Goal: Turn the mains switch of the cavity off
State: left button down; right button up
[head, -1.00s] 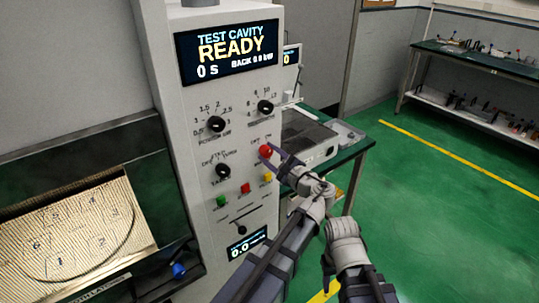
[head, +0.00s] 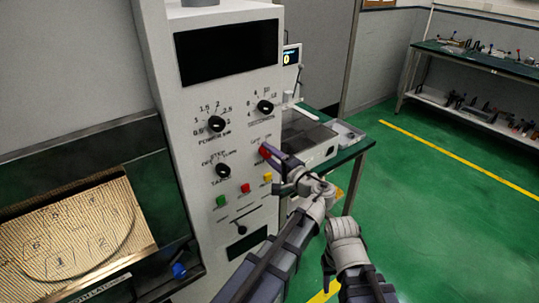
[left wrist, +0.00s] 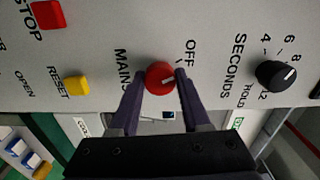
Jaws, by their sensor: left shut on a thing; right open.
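The mains switch is a red round knob (head: 265,151) on the front of the pale cavity panel (head: 186,112). It also shows in the left wrist view (left wrist: 160,78), between the MAINS and OFF labels, its white mark slanting up and right toward OFF. My left gripper (head: 270,154) is shut on this knob, one finger on each side. The main display (head: 228,52) and the small lower display (head: 247,243) are dark. My right gripper (head: 327,268) is low, right of my left arm, away from the panel; its fingers are hard to make out.
Black dials for power (head: 216,124), seconds (head: 265,107) and another setting (head: 223,170) are near. Green (head: 222,201), red (head: 245,188) and yellow (head: 267,177) buttons sit below. A green-topped bench (head: 352,152) stands behind right. Green floor at right is free.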

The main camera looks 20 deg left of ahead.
pick_arm(q)
jog(key=shift+f+n, duration=0.1)
jog(key=shift+n, duration=0.5)
jog(key=shift+c, duration=1.8)
grip_release()
